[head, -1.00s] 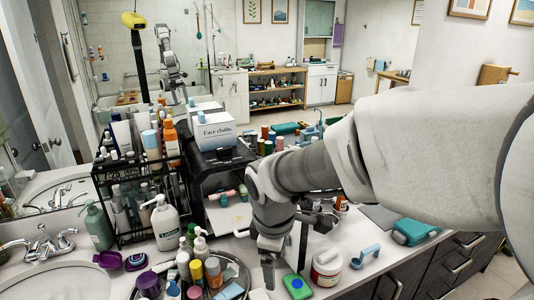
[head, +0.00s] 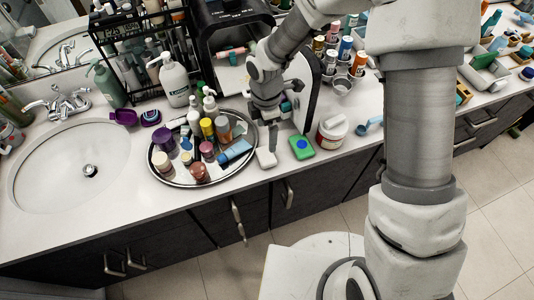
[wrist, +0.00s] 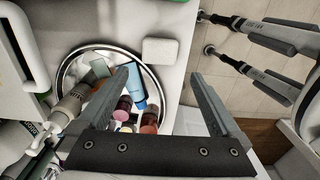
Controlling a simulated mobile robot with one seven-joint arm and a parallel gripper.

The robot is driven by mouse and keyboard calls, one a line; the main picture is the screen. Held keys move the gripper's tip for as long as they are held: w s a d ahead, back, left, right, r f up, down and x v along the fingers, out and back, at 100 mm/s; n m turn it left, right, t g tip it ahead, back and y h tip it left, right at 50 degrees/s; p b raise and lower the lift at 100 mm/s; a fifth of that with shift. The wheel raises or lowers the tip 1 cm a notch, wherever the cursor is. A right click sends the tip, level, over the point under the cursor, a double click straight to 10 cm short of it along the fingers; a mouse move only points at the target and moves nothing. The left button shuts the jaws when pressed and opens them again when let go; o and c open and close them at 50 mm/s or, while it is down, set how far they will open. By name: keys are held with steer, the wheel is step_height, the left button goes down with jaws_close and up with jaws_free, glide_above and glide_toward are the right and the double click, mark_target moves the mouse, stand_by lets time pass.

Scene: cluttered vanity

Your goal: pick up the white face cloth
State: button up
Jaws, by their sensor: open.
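The white face cloth (head: 266,157) looks like a small, flat, rounded white pad. It lies on the white counter near the front edge, just right of the round tray. In the wrist view the cloth (wrist: 160,51) shows whole, beyond my fingertips and roughly centred between them. My gripper (head: 273,148) hangs over the counter, pointing down close to the cloth. In the wrist view my gripper (wrist: 164,74) is open, with nothing between its fingers. I cannot tell exactly how high it is above the cloth.
The round tray (head: 158,176) of bottles and jars is close on the left. A green box with a blue spot (head: 302,147) is close on the right, then a white tub (head: 331,132). A sink (head: 70,165) is far left. Drawer handles and floor lie below the counter edge.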

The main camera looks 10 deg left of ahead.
mark_target(266, 155)
steer(key=shift+f+p, duration=0.75)
steer(key=shift+f, duration=4.85)
steer(key=c, duration=1.1)
steer(key=shift+o, duration=0.2)
steer(key=shift+a+r, duration=0.1)
steer(key=shift+r, duration=0.7)
step_height(266, 155, up, 2)
steer(key=shift+r+b, duration=0.25)
steer(key=shift+b, duration=0.2)
steer(key=s+d+r, duration=0.2)
steer(key=d+r, duration=0.5)
steer(key=d, duration=0.4)
steer(key=shift+s+d, duration=0.25)
steer(key=shift+d, duration=0.05)
